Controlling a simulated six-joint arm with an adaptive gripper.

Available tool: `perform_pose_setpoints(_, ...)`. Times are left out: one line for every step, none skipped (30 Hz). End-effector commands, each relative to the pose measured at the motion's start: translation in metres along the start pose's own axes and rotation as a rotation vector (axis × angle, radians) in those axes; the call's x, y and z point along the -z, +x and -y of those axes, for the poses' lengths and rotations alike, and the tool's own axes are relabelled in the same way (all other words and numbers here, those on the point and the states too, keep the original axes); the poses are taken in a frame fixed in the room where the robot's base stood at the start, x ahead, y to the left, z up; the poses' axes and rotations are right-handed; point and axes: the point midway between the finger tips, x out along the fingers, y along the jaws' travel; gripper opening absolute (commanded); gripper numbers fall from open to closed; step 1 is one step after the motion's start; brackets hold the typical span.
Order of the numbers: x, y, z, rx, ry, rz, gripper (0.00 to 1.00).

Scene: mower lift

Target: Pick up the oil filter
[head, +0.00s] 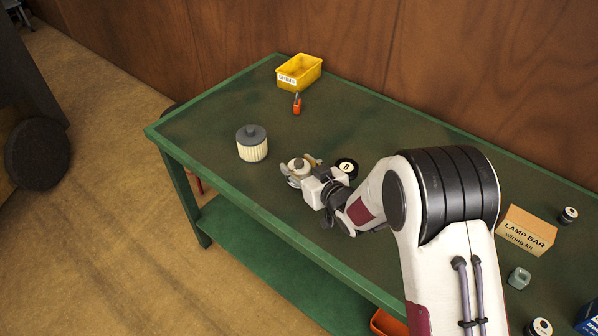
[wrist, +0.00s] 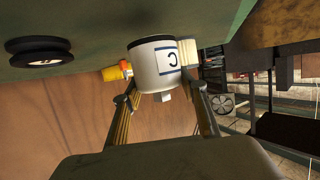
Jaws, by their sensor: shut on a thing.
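My gripper (head: 300,168) is shut on a white canister (wrist: 157,66) with a dark band at its base, a marked label and a small nub on top. It looks like a spin-on oil filter. The two fingers grip its sides in the wrist view; in the head view the gripper hides most of it. It is upright over the green bench; I cannot tell whether its base touches. A cream pleated cylinder (head: 252,151) with a dark grey lid stands apart on the bench, left of my gripper, and shows partly behind the canister in the wrist view (wrist: 188,52).
A black disc (head: 347,168) marked 8 lies just right of my gripper. A yellow bin (head: 300,72) and an orange-handled item (head: 297,105) are farther back. A lamp bar box (head: 526,232) stands at right. The bench's (head: 205,110) left part is mostly clear.

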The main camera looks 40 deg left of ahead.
Motion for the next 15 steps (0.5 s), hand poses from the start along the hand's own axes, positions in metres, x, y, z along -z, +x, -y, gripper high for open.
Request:
perform_pose_setpoints(0.009, -0.003, 0.0, 0.0, -0.001, -0.004, 0.15)
perform_pose_setpoints(0.012, -0.004, 0.0, 0.0, -0.001, -0.004, 0.15)
perform_pose_setpoints(0.017, -0.006, 0.0, 0.0, -0.002, -0.004, 0.15)
perform_pose_setpoints(0.021, -0.007, 0.0, 0.0, -0.002, -0.004, 0.15)
perform_pose_setpoints(0.025, -0.009, 0.0, 0.0, -0.002, -0.004, 0.15)
perform_pose_setpoints(0.029, -0.01, 0.0, 0.0, -0.002, -0.003, 0.15)
perform_pose_setpoints(0.033, -0.012, 0.0, 0.0, -0.001, -0.003, 0.15)
perform_pose_setpoints(0.037, -0.013, 0.0, 0.0, -0.001, -0.004, 0.15)
perform_pose_setpoints(0.041, -0.015, 0.0, 0.0, -0.001, -0.004, 0.15)
perform_pose_setpoints(0.044, -0.016, 0.0, 0.0, -0.001, -0.003, 0.15)
perform_pose_setpoints(0.047, -0.017, 0.0, 0.0, -0.002, -0.003, 0.15)
perform_pose_setpoints(0.051, -0.018, 0.0, 0.0, -0.002, -0.003, 0.15)
perform_pose_setpoints(0.053, -0.019, 0.0, 0.001, -0.001, -0.003, 0.15)
perform_pose_setpoints(0.055, -0.02, 0.0, 0.001, -0.001, -0.003, 0.15)
perform_pose_setpoints(0.058, -0.021, 0.0, 0.001, 0.0, -0.002, 0.15)
